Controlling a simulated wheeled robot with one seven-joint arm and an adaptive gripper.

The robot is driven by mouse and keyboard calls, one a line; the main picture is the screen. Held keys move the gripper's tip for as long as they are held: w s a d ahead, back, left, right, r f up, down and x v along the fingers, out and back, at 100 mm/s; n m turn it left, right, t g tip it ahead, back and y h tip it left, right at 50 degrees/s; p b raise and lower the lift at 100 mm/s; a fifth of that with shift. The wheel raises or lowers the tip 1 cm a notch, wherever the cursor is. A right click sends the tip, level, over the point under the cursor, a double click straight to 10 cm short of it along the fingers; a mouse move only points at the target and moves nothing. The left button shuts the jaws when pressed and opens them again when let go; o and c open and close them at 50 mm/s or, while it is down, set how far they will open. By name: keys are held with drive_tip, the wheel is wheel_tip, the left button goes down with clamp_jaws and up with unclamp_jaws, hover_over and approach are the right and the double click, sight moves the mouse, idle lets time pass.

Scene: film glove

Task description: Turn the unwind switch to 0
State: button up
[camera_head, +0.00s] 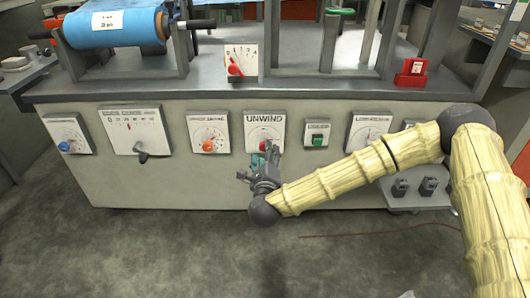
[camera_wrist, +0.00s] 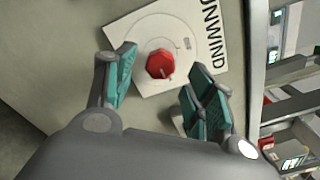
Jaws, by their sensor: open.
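The unwind switch (camera_head: 263,146) is a red knob on a white panel labelled UNWIND (camera_head: 264,120), on the front of the machine. In the wrist view the red knob (camera_wrist: 160,64) is faceted and sits on a round white dial. The UNWIND label (camera_wrist: 213,38) runs along the panel's right side there. My gripper (camera_head: 264,158) is just in front of the panel, over its lower part. In the wrist view its teal-padded fingers (camera_wrist: 162,88) are apart, one to each side of the knob, with visible gaps. The numbers on the dial are too small to read.
An orange knob (camera_head: 208,146) on a panel stands to the left, and a green button (camera_head: 317,140) to the right. A lever (camera_head: 142,157) and a blue knob (camera_head: 64,146) are further left. A grey shelf (camera_head: 418,200) juts out at the lower right. The floor in front is mostly clear.

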drive_tip(key=shift+w+b, duration=0.45)
drive_tip(key=shift+w, duration=1.45)
drive_tip(key=c, duration=1)
